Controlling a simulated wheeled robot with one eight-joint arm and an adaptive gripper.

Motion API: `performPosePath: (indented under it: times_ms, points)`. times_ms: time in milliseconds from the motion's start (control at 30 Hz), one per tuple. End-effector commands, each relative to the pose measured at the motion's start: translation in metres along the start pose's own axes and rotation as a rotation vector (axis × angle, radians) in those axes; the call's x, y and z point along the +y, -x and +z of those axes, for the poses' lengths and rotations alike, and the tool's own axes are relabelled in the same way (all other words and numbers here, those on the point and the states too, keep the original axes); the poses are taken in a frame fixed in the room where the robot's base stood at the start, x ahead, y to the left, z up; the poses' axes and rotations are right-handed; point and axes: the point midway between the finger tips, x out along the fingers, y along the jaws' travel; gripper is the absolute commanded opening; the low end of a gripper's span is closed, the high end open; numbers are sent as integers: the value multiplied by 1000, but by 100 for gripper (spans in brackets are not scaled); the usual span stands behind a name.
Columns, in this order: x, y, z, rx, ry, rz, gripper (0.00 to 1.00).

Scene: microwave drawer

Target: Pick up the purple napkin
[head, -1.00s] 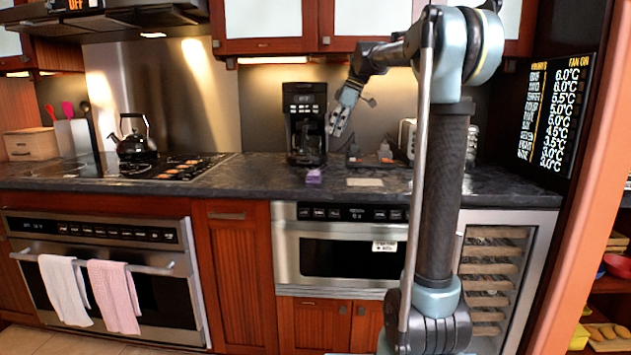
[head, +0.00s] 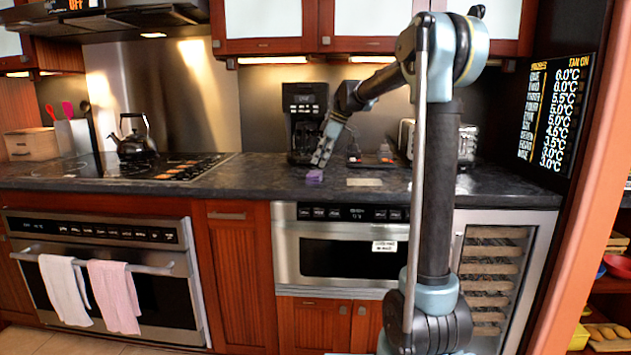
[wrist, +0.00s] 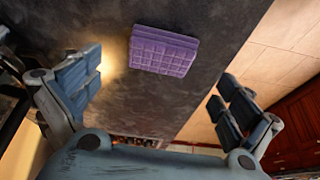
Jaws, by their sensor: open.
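The purple napkin (head: 315,176) is a small folded block lying on the dark countertop near its front edge, in front of the coffee maker. In the wrist view the napkin (wrist: 163,51) shows its quilted face and lies beyond and between the two spread fingers. My gripper (head: 318,163) hangs just above the napkin, tilted downward. In the wrist view my gripper (wrist: 155,92) is open with nothing between its fingers. A gap to the napkin seems to remain, though its size is hard to tell.
The black coffee maker (head: 304,118) stands right behind my gripper. A flat beige card (head: 364,182) lies on the counter to the right, and a toaster (head: 407,138) stands farther right. The countertop (head: 255,180) left of the napkin is clear up to the cooktop (head: 180,168).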

Motion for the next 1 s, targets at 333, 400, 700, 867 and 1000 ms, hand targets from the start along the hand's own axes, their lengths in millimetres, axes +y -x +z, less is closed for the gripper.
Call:
performPosePath:
  times_ms: [333, 400, 700, 867, 1000]
  points:
    - [-1, -38, 2, 0, 1, 0, 98]
    - [-1, -46, 1, 0, 1, 0, 98]
    - [-1, -53, 2, 0, 0, 0, 98]
    - [-1, -53, 2, 0, 0, 0, 73]
    - [-1, -53, 2, 0, 0, 0, 55]
